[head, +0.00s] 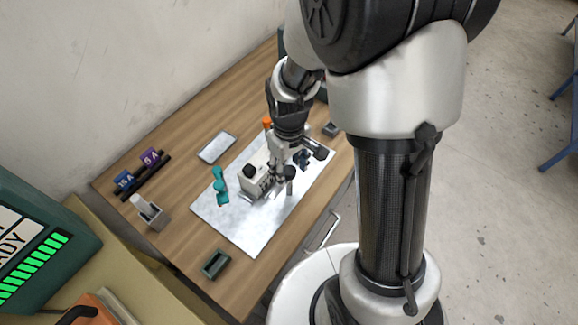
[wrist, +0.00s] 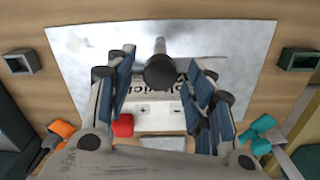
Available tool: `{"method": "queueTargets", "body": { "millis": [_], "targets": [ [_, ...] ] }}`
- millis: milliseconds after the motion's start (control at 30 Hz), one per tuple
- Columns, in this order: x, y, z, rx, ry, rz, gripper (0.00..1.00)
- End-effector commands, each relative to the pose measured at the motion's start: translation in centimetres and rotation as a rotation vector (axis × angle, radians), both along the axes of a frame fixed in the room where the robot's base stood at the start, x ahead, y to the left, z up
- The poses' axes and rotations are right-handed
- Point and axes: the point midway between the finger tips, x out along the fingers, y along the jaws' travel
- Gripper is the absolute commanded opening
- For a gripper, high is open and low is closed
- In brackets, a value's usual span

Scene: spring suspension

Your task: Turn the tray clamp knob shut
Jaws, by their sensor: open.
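In the wrist view a dark round knob (wrist: 160,72) with a pale metal stem shows between the two fingers of my gripper (wrist: 162,62). The fingers have blue inner pads and stand apart, with a visible gap on each side of the knob. Behind the knob is a pale box (wrist: 150,106) with plus and minus marks and partly hidden lettering. A red part (wrist: 123,125) shows beside it. In the head view my gripper (head: 284,168) is low over the pale box (head: 256,184) on the metal tray plate (head: 240,228). The fingers partly hide the knob there.
A teal part (head: 220,186) lies at the plate's left edge. A dark green holder (head: 216,264) stands at the front, and a grey cup (head: 150,212) at the left. A white pad (head: 217,147) lies behind. The plate's front part is clear.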

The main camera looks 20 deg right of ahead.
Motion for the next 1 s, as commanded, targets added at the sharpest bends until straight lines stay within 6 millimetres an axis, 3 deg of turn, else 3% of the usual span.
{"method": "queueTargets", "body": {
  "millis": [167,867,1000],
  "targets": [
    [-0.01,0.0,0.03,0.0,0.0,0.0,0.48],
    [0.0,0.0,0.04,0.0,0.0,0.0,0.02],
    [0.0,0.0,0.05,0.0,0.0,0.0,0.0]
  ]
}}
